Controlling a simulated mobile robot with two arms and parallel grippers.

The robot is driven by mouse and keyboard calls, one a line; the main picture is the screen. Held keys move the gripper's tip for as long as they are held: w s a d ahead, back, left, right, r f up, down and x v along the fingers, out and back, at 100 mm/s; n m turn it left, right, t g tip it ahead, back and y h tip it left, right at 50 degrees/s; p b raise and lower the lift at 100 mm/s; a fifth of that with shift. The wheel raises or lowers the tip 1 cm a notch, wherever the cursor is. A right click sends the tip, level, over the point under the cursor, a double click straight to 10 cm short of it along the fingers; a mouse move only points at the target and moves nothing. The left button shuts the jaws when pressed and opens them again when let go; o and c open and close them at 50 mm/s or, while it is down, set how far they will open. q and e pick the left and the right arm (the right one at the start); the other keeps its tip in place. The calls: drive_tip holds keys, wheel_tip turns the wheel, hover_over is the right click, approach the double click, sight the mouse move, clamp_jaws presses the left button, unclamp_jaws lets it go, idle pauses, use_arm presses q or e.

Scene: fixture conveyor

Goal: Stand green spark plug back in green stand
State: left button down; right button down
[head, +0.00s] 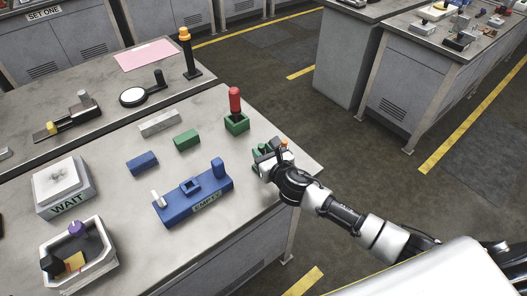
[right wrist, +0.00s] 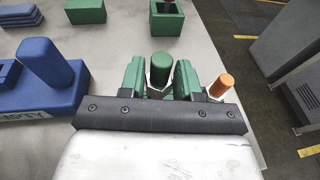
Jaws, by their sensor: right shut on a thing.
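My right gripper (head: 268,154) is at the right edge of the near table, shut on the green spark plug. In the right wrist view the plug (right wrist: 160,70) shows as a rounded green top with a pale metal collar, roughly upright. Green parts (right wrist: 132,76) flank it on both sides. They may be the green stand, but the gripper hides too much to tell, including whether the plug's lower end is seated. A green square holder (head: 237,123) with a red-topped piece (head: 235,98) upright in it stands just behind. My left gripper is not in view.
An orange-topped pin (right wrist: 220,86) stands close beside the gripper. A blue fixture (head: 190,204) labelled EMPTY lies to the left, with green (head: 186,139) and blue (head: 142,162) blocks behind. A WAIT box (head: 63,190) and a bin (head: 112,262) are further left.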

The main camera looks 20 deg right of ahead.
drive_tip(key=shift+f+b, duration=1.4)
drive_tip(key=shift+f, duration=0.45)
drive_tip(key=shift+f, duration=0.2)
drive_tip(key=c, duration=1.1)
unclamp_jaws()
drive_tip(key=o, duration=0.6)
drive_tip(key=shift+c, duration=0.2)
drive_tip(key=b+v, duration=0.1)
drive_tip(key=v, duration=0.9)
drive_tip(key=shift+s+d+r, duration=0.1)
drive_tip(key=shift+s+r, duration=0.05)
drive_tip(key=shift+s, duration=0.2)
